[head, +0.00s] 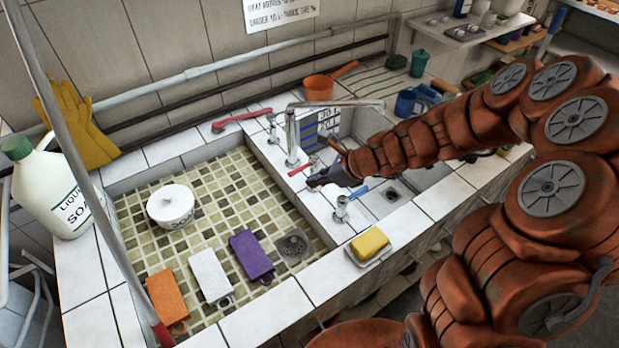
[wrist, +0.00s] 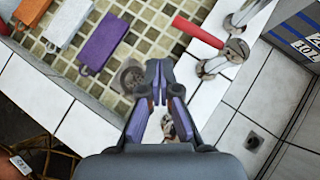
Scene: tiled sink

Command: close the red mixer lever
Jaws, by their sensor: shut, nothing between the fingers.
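The red mixer lever (head: 301,169) sticks out to the left from its chrome tap beside the spout, on the tiled divider between the basins. In the wrist view the red lever (wrist: 198,32) lies above and right of the fingertips, apart from them, joined to a chrome body (wrist: 237,50). My gripper (head: 314,184) is just below the red lever in the head view, over the divider. In the wrist view my gripper (wrist: 158,87) is shut and empty. A blue lever (head: 358,193) sits on a second chrome tap nearer the front.
The chrome spout (head: 291,135) stands behind my gripper. The left basin holds a white pot (head: 171,205) and orange, white and purple pieces. A yellow sponge (head: 369,243) lies on the front rim.

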